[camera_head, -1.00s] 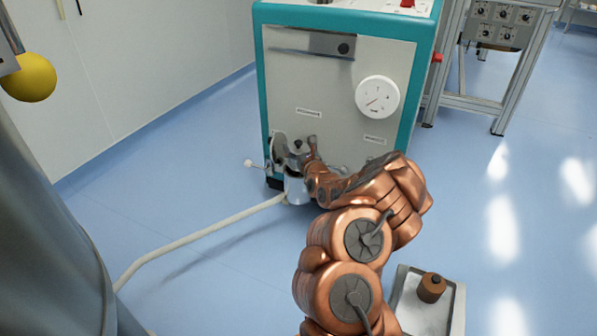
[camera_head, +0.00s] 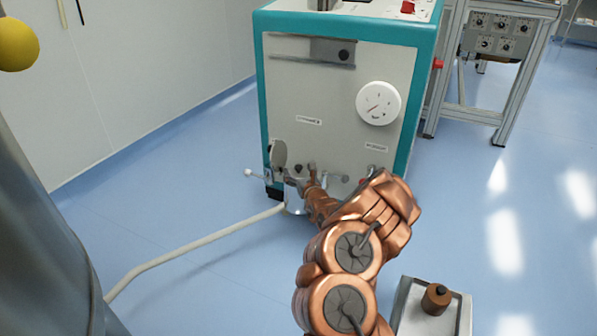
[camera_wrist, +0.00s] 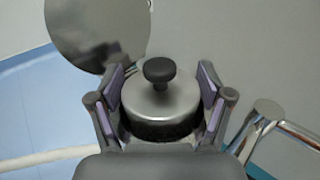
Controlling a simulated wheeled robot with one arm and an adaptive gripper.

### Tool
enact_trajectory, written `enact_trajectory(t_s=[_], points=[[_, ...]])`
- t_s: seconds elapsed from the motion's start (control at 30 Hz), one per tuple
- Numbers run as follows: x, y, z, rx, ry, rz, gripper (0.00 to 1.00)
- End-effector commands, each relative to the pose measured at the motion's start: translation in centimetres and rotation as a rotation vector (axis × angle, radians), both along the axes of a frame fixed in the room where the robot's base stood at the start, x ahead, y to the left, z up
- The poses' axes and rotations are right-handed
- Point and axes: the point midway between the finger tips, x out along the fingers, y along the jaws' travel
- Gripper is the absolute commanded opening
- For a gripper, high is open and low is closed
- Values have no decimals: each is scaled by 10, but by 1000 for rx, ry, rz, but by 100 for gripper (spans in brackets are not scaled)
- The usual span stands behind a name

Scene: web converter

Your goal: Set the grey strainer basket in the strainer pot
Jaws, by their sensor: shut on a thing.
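The strainer basket (camera_wrist: 160,108) is a grey cylinder with a black knob on top and a dark band round its side. My gripper (camera_wrist: 160,90) is shut on it, with purple pads on either side in the wrist view. In the head view my gripper (camera_head: 303,182) is low at the front of the machine, over the strainer pot (camera_head: 296,206), a small metal pot near the floor. The pot's round lid (camera_wrist: 97,32) stands open; it also shows in the head view (camera_head: 279,153). The basket's underside and the pot's mouth are hidden, so I cannot tell how far in it is.
The teal-edged machine (camera_head: 330,105) with a white dial (camera_head: 378,103) stands close ahead. A pale hose (camera_head: 190,246) runs from the pot across the floor. Metal piping (camera_wrist: 265,125) is close right of my gripper. A tray (camera_head: 458,315) with a brown cylinder (camera_head: 436,299) is at lower right.

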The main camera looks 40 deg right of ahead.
Motion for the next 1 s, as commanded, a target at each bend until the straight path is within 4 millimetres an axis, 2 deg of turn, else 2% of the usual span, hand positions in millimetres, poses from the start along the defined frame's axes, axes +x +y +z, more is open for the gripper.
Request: enact_trajectory(t_s=[0.4,0.43,0.6,0.63,1.0], points=[[0,0,-8,-2,0,1,40],[0,0,-8,-2,0,1,79],[0,0,-8,-1,0,1,97],[0,0,-8,-1,0,1,100],[0,0,-8,-1,1,1,100]])
